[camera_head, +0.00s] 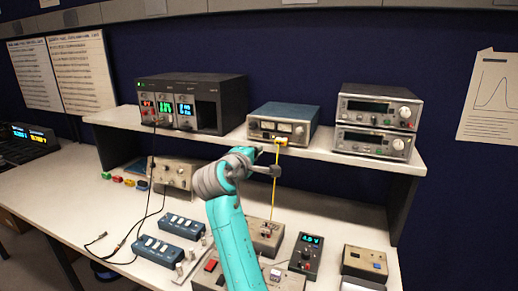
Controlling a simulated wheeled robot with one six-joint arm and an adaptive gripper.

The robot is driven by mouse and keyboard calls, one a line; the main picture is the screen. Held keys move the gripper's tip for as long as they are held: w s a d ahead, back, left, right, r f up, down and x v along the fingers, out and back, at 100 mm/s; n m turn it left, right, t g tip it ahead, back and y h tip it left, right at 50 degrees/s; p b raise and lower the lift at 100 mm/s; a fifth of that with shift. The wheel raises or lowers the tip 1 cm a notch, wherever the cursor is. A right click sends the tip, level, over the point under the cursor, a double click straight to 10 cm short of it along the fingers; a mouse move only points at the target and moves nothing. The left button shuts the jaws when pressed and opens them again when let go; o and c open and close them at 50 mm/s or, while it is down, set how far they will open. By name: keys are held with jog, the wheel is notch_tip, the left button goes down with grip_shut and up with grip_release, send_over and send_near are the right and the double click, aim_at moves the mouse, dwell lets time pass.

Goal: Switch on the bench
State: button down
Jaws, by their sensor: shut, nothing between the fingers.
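The bench (320,205) is a pale worktop with a raised shelf (330,157) full of instruments. A box with a red switch (210,265) sits at the front of the worktop, partly hidden behind my teal arm. I cannot tell the switch's position. My gripper (277,158) is small in the picture and appears shut and empty. It shows in front of the shelf edge, just below the blue-topped instrument (283,125); I cannot tell how far apart they are.
A rack with lit displays (190,103) stands on the shelf's left, and two stacked dark-screen units (376,120) on its right. Blue terminal strips (167,249), a meter reading green (306,254) and a beige box (365,262) crowd the worktop. A yellow lead hangs near my gripper.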

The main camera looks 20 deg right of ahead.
jog(key=f+v, duration=0.1)
jog(key=v, duration=0.7)
jog(key=shift+f, duration=0.35)
jog(key=shift+a, duration=0.1)
